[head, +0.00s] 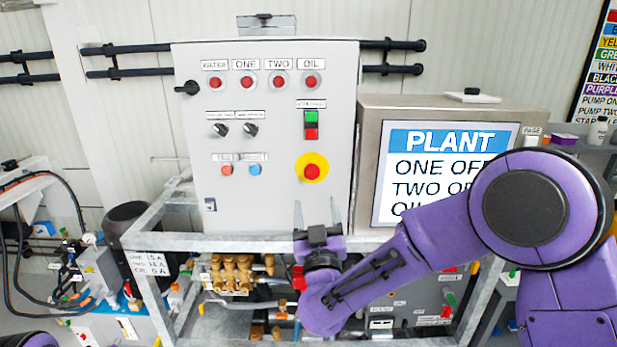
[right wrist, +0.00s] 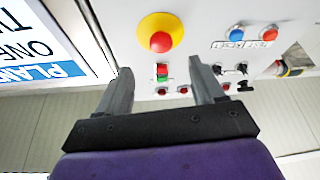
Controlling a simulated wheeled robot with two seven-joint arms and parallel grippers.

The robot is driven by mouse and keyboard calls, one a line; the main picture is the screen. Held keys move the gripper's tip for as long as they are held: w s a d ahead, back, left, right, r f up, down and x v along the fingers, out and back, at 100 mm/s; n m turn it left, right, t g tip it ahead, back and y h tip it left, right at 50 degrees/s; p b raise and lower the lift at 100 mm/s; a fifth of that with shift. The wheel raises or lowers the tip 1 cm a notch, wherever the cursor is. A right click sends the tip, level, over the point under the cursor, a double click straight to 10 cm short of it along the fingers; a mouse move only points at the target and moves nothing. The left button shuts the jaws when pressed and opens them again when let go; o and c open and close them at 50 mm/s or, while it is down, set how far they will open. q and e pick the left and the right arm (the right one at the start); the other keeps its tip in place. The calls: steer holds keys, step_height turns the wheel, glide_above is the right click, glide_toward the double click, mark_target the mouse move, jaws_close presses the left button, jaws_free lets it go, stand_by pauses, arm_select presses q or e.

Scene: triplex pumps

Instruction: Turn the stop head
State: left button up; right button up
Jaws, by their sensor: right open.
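The stop head is a red mushroom button (head: 312,171) on a round yellow plate, low on the right side of the grey control panel (head: 270,200). In the right wrist view the red head (right wrist: 161,41) shows upside down, beyond the fingertips and roughly between them. My right gripper (head: 317,211) is open and empty, below the stop head in the head view and apart from it. Its two grey fingers also show in the right wrist view (right wrist: 160,80). My left gripper is not in view; only a bit of purple arm shows at the bottom left.
Above the stop head sit a green and red push-button pair (head: 311,124) and several red lamps. Two black selector knobs (head: 236,129) are to the left. A screen reading PLANT (head: 445,165) stands right of the panel. Metal frame rails (head: 240,243) and brass pump fittings (head: 232,272) lie below.

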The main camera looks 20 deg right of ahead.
mark_target(312, 175)
steer(key=p+x, duration=0.4)
steer(key=x, duration=0.4)
steer(key=shift+w+r, duration=0.1)
steer(key=shift+r, duration=0.15)
steer(key=shift+w, duration=0.25)
steer(key=shift+c, duration=0.4)
